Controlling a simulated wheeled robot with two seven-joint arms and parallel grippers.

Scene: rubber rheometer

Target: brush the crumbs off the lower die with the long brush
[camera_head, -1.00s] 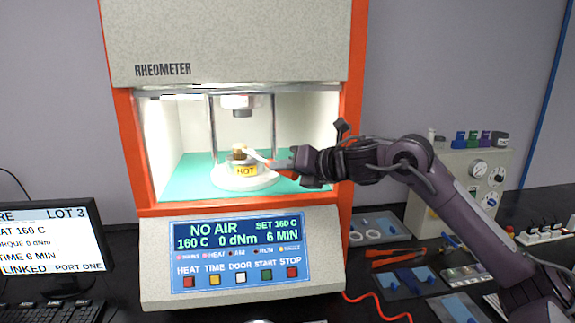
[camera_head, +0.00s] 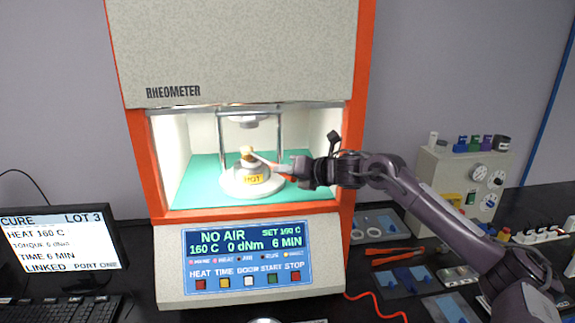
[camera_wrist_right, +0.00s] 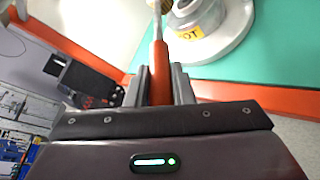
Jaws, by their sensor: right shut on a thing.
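The lower die (camera_head: 252,172) is a grey metal stack with a yellow HOT label on a round white base, inside the open rheometer chamber. The long brush (camera_head: 267,161) has a pale shaft, an orange handle and a tan bristle head. My right gripper (camera_head: 291,170) is shut on its handle, to the right of the die. The bristle head (camera_head: 247,152) is over the top of the die; I cannot tell if it touches. In the right wrist view the orange handle (camera_wrist_right: 159,70) runs between the fingers, and the die (camera_wrist_right: 187,18) is cut off at the top. No crumbs can be made out. My left gripper is not in view.
The rheometer's orange frame (camera_head: 354,130) borders the opening close to my right arm. The upper die (camera_head: 243,122) hangs above. A turquoise floor (camera_head: 200,180) is clear around the base. Red tongs (camera_head: 398,254) and blue mats lie on the bench at right.

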